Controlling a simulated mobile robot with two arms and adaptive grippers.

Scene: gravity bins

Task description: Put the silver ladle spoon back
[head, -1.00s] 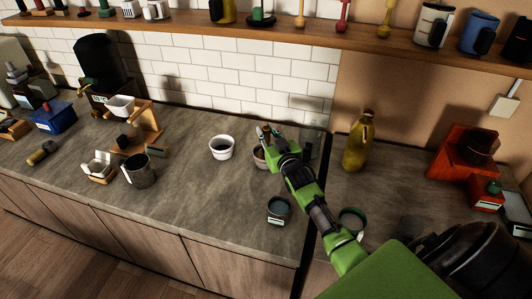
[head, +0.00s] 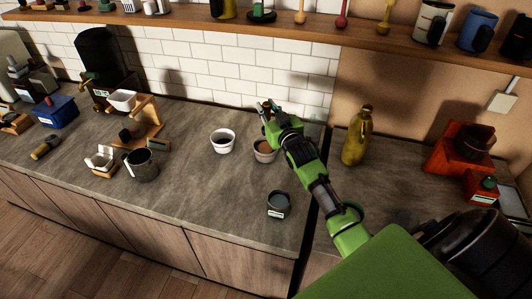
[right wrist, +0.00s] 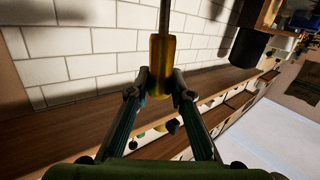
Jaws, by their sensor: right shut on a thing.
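My right gripper (head: 268,108) is above and just behind a small brown-filled bowl (head: 265,151) on the grey counter. In the right wrist view my right gripper (right wrist: 160,88) is shut on the yellow handle of the silver ladle spoon (right wrist: 160,62). Its thin grey shaft runs up out of that picture, so the bowl end is hidden. In the head view the spoon is mostly hidden by the gripper. My left gripper is not in view.
A white cup (head: 222,141) stands left of the bowl, and a dark jar (head: 278,204) stands in front. A yellow bottle (head: 357,136) is to the right. A wooden shelf (head: 270,27) with upright utensils and mugs runs along the wall above.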

